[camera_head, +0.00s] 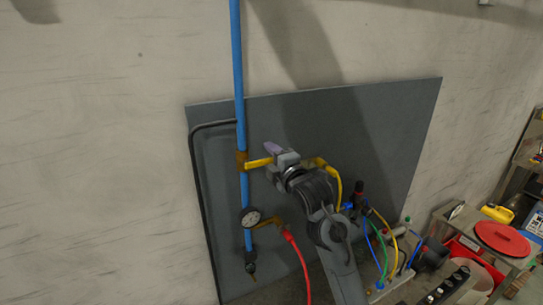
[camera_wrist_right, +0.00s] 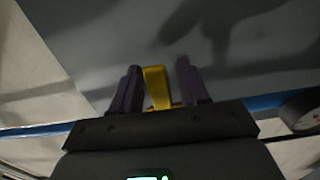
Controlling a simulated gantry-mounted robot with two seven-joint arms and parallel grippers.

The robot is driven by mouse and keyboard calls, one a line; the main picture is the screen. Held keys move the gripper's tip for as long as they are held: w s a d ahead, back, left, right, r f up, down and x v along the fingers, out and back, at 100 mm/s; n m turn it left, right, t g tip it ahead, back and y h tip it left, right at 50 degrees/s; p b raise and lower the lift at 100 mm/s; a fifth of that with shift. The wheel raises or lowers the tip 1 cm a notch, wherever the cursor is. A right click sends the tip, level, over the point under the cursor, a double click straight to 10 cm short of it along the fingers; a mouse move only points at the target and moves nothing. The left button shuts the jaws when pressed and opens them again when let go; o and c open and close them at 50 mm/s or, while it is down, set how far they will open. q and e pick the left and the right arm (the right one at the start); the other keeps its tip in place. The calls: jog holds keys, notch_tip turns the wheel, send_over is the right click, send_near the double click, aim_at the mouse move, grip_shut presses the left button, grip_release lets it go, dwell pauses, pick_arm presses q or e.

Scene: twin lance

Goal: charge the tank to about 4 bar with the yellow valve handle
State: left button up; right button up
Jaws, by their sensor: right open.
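The yellow valve handle (camera_head: 258,162) sticks out to the right from a brass valve (camera_head: 241,160) on the vertical blue pipe. My right gripper (camera_head: 276,154) is at the handle, its arm coming from below. In the right wrist view the handle (camera_wrist_right: 157,88) stands between the two dark purple fingers of the gripper (camera_wrist_right: 160,85), with a gap to the right finger. The jaws are open. A round white-faced gauge (camera_head: 251,218) sits lower on the pipe; its reading is too small to tell. Its dark rim shows in the wrist view (camera_wrist_right: 301,112). My left gripper is out of view.
The blue pipe (camera_head: 237,60) runs in front of a grey panel (camera_head: 390,130). A red hose (camera_head: 298,262) hangs from a brass fitting by the gauge. A bench with coloured hoses and fittings stands at the lower right, beside a red round lid (camera_head: 502,237).

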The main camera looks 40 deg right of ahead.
jog(key=shift+c, duration=0.3)
grip_shut()
jog(key=shift+a, duration=0.1)
